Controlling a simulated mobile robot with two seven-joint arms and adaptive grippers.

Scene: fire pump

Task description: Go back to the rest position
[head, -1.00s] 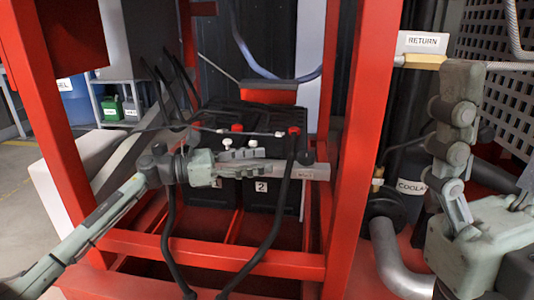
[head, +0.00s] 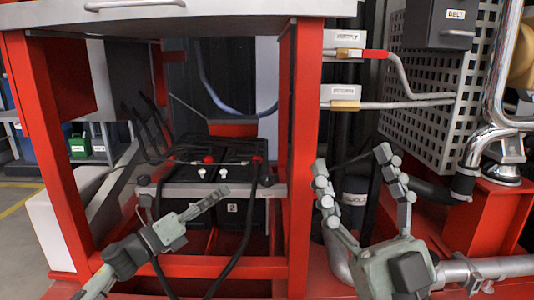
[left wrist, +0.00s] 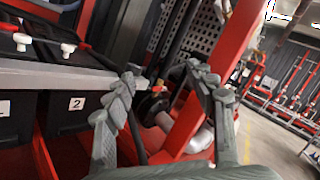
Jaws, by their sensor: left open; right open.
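My left gripper (head: 222,195) is open and empty in front of the red frame at the lower left of the head view. In the left wrist view its spread fingers (left wrist: 165,82) have nothing between them. My right gripper (head: 352,162) is open and empty at the lower right of the head view, its fingers pointing up. Black batteries (head: 232,218) sit inside the red frame behind a grey bar (head: 180,189); the one labelled 2 also shows in the left wrist view (left wrist: 77,122). Neither gripper appears to touch anything.
A perforated guard (head: 437,85) and chrome pipes (head: 498,85) stand at the right. Dark cables (head: 248,215) hang over the bar.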

